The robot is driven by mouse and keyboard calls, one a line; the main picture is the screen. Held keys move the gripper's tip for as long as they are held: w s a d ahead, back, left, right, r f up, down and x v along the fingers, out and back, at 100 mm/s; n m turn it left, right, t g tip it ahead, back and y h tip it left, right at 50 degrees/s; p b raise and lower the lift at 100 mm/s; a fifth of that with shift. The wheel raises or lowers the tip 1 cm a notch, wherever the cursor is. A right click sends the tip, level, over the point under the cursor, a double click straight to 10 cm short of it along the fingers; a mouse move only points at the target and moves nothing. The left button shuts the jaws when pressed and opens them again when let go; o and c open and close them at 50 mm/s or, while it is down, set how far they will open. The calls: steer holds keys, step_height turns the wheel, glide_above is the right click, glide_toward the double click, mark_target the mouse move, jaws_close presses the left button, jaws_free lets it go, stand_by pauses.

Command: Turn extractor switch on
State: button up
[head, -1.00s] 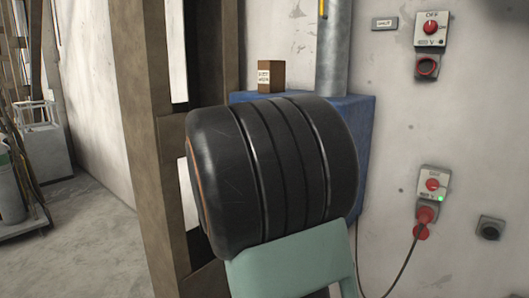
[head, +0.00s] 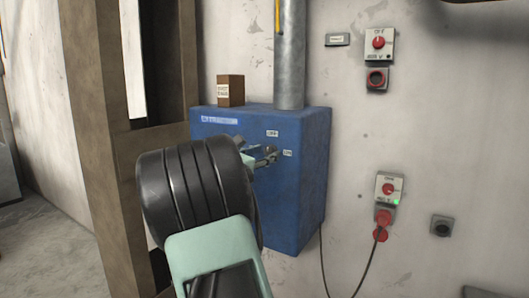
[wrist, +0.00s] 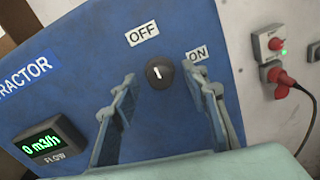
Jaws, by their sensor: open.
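The extractor box (head: 215,150) is blue and mounted on the wall in the head view. Its switch is a round black knob (wrist: 159,72) with a white mark, between an OFF label (wrist: 142,33) and an ON label (wrist: 196,54). The mark stands about upright in the wrist view, nearer OFF than ON. The flow display (wrist: 52,138) reads 0 m3/h. My gripper (head: 258,151) is open in front of the box; in the wrist view its fingers (wrist: 162,84) flank the knob. I cannot tell whether they touch it.
A grey pipe (head: 290,55) and a small brown box (head: 230,91) are on top of the extractor box. Other switch boxes (head: 379,43) and a plugged red socket (head: 383,217) with a cable are on the wall at right. A brown post (head: 105,130) stands at left.

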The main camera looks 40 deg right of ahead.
steer(key=shift+w+d, duration=0.1)
steer(key=shift+d, duration=0.1)
jaws_close()
stand_by(0.3)
steer(key=shift+f+m+b, duration=0.15)
steer(key=shift+m+b, duration=0.25)
steer(key=shift+b, duration=0.35)
steer(key=m+b, duration=1.6)
steer(key=b, duration=0.3)
steer(key=shift+m, duration=0.3)
steer(key=shift+y+b, duration=0.3)
steer(key=shift+b, duration=0.1)
